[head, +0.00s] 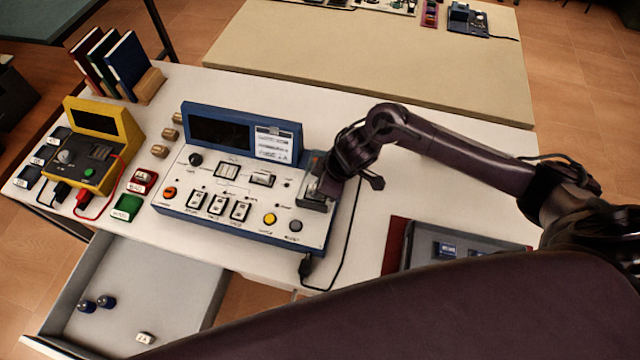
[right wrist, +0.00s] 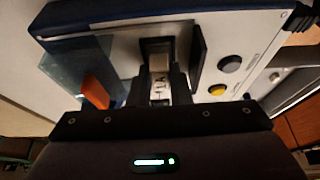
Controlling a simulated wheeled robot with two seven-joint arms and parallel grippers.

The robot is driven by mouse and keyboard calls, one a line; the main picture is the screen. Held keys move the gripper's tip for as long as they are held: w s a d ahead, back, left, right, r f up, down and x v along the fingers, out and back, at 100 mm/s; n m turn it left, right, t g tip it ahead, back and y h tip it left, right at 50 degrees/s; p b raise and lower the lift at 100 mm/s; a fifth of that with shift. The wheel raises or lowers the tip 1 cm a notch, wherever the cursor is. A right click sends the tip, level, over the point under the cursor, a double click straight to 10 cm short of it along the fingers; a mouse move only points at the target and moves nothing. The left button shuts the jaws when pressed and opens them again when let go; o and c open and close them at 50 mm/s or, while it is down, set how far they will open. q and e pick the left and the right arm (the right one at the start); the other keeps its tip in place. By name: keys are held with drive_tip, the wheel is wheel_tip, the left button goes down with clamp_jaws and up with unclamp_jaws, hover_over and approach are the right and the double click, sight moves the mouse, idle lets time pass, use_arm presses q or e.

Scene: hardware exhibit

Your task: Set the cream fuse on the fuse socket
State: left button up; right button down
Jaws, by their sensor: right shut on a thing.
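My right gripper (right wrist: 160,92) is shut on the cream fuse (right wrist: 158,88), which has dark lettering on its face. In the head view the right gripper (head: 318,188) is over the right end of the blue and white panel (head: 190,210). The fuse socket appears to lie at this end, around the fingers, and is mostly hidden by them. I cannot tell whether the fuse is seated in it or just above it. An orange part (right wrist: 95,91) behind a translucent cover (right wrist: 75,62) is beside the fingers. My left gripper is out of view.
The panel carries a dark screen, switches and a yellow button (head: 270,219). A yellow meter (head: 95,140) stands at left, with books (head: 122,62) behind. An open drawer (head: 175,285) holds two blue pieces and a small white labelled block (head: 145,338). A grey tray (head: 440,262) lies at right.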

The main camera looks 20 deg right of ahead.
drive_tip(key=shift+f, duration=0.45)
drive_tip(key=c, duration=1.6)
unclamp_jaws()
drive_tip(key=shift+p+v, duration=4.5)
drive_tip(key=shift+v, duration=1.05)
drive_tip(key=shift+w, duration=0.1)
